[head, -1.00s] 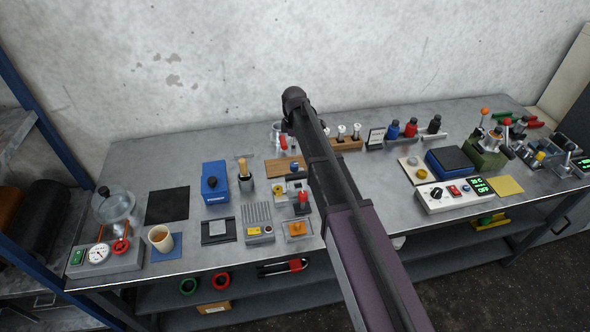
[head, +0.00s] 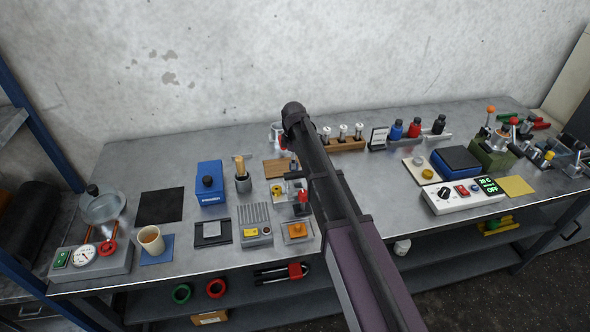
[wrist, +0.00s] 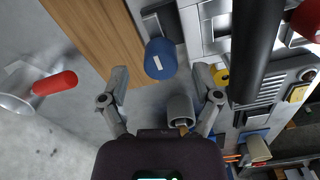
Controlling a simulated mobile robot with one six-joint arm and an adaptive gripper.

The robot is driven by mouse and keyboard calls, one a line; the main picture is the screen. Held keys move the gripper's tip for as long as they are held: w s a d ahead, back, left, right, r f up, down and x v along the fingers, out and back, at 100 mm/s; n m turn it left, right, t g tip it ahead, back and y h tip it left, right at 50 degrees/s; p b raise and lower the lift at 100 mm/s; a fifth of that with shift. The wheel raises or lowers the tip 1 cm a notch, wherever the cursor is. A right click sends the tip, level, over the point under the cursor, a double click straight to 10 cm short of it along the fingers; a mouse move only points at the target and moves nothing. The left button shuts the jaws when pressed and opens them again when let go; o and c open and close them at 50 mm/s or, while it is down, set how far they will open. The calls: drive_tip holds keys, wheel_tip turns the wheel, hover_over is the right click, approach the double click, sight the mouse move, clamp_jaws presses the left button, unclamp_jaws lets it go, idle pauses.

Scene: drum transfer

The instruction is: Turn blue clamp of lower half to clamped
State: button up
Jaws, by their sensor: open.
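A blue rounded knob (wrist: 160,58) with a small white mark, which looks like the blue clamp, shows in the wrist view. It sits on a grey metal fixture (wrist: 210,25) beside a wooden board. My gripper (wrist: 160,74) is open and empty, with one finger left and one right of the knob's lower end in the picture. I cannot tell how far above the knob the fingers are. In the head view my arm covers the gripper, and the blue knob cannot be made out there. The fixture partly shows beside the arm (head: 297,187).
In the wrist view, a black cylinder (wrist: 258,50) rises close to the right finger. A grey round part (wrist: 181,110) lies between the fingers, nearer the wrist. A red-handled metal piece (wrist: 54,83) is at left. The wooden board (wrist: 100,40) is at upper left.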

drive_tip(key=shift+f+b, duration=0.9)
drive_tip(key=shift+f, duration=0.3)
